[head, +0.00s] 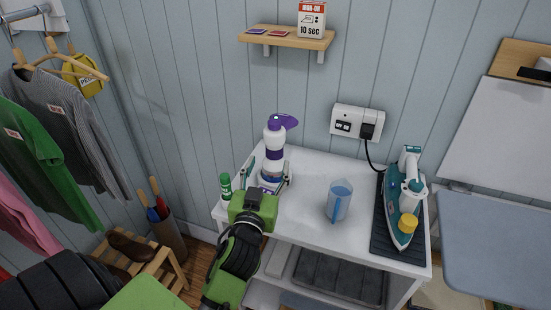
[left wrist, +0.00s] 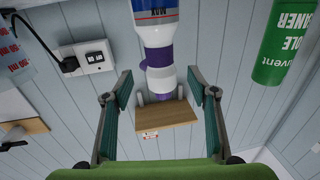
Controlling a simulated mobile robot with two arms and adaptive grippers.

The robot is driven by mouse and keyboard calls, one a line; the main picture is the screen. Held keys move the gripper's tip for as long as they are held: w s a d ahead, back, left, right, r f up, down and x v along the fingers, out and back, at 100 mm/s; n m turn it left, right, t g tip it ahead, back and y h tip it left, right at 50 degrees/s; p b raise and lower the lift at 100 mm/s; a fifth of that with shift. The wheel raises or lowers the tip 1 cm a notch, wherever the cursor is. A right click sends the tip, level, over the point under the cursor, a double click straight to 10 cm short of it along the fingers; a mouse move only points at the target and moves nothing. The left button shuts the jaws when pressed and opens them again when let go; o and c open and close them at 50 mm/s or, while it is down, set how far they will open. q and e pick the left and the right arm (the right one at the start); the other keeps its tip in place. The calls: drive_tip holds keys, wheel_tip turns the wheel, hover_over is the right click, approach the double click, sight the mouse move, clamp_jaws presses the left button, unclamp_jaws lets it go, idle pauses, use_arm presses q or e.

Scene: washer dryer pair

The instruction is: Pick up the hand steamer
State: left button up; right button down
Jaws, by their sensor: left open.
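The hand steamer (head: 274,157) is white with a purple head and purple band. It stands upright on the white cart top, near its left back corner. It also shows upside down in the left wrist view (left wrist: 158,34), with a blue band marked MAX. My left gripper (head: 268,175) is open, with one finger on each side of the steamer's lower body in the head view. In the left wrist view the steamer lines up with the gap between the fingertips (left wrist: 160,80). I cannot tell whether a finger touches it. My right gripper is not in view.
A green bottle (head: 226,186) stands just left of the gripper and also shows in the left wrist view (left wrist: 286,42). A blue jug (head: 339,202) and a teal iron (head: 402,215) on a dark mat stand to the right. A wall shelf (head: 287,38) hangs above.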

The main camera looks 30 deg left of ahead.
sight(273, 153)
use_arm(q)
drive_tip(key=x, duration=0.3)
drive_tip(key=shift+w+a, duration=0.2)
drive_tip(key=shift+w, duration=0.1)
drive_tip(key=shift+w+a, duration=0.1)
drive_tip(key=shift+w, duration=0.1)
drive_tip(key=p+x, duration=0.2)
drive_tip(key=x, duration=0.2)
drive_tip(key=shift+w+f, duration=0.2)
drive_tip(key=shift+w, duration=0.1)
drive_tip(key=shift+w+a, duration=0.1)
drive_tip(key=shift+w, duration=0.1)
drive_tip(key=shift+s, duration=0.1)
drive_tip(key=shift+c, duration=1.1)
drive_tip(key=c, duration=1)
drive_tip(key=shift+r, duration=0.1)
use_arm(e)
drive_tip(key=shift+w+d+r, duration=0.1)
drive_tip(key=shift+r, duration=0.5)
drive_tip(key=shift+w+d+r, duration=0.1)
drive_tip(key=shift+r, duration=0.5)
